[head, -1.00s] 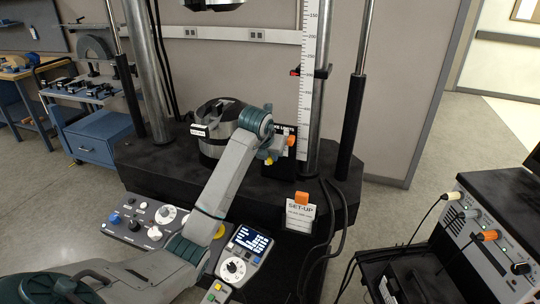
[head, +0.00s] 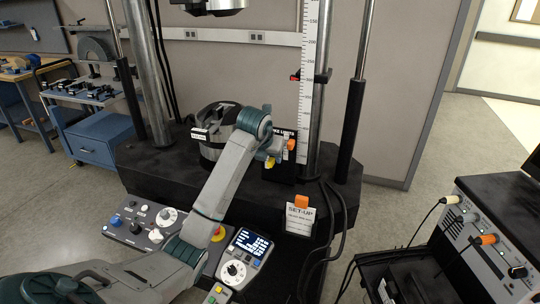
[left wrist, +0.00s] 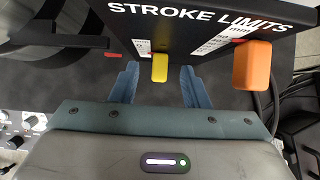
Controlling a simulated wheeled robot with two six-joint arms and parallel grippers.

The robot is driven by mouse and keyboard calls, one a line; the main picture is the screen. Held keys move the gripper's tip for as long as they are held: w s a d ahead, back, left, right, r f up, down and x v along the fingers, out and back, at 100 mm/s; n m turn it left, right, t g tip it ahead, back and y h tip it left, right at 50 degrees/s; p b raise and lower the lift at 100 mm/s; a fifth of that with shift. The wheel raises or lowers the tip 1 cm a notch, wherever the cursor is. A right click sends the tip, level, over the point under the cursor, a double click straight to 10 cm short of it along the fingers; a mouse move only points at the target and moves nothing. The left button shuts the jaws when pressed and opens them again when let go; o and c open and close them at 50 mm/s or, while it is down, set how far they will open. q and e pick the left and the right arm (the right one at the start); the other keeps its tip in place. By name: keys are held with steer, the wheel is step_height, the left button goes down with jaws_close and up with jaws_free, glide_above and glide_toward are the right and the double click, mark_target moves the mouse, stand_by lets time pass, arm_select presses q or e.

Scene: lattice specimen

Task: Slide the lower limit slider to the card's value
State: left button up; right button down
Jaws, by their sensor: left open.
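The black STROKE LIMITS panel (left wrist: 222,22) stands at the machine's base and carries a yellow slider knob (left wrist: 160,68) and an orange slider knob (left wrist: 252,66), each by a white scale. The pictures do not label which is the lower limit. My left gripper (left wrist: 160,86) is open, with its blue fingers on either side of the yellow knob and gaps showing on both sides. In the head view the left gripper is at the panel, its fingers mostly hidden. The SET-UP card (head: 299,219) hangs at the front under an orange clip; its value is too small to read.
A round metal fixture (head: 212,150) stands left of the panel. The control console (head: 150,222) with knobs and a screen lies in front, partly behind my arm. Black cables (head: 335,215) run right of the card. A cabinet with plugs (head: 480,240) stands at right.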

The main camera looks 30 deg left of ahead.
arm_select(q)
steer(key=p+v, duration=0.2)
steer(key=v, duration=0.2)
steer(key=shift+s, duration=0.1)
stand_by(0.4)
steer(key=p+v, duration=0.3)
steer(key=v, duration=0.8)
steer(key=shift+d, duration=0.1)
stand_by(0.6)
stand_by(1.1)
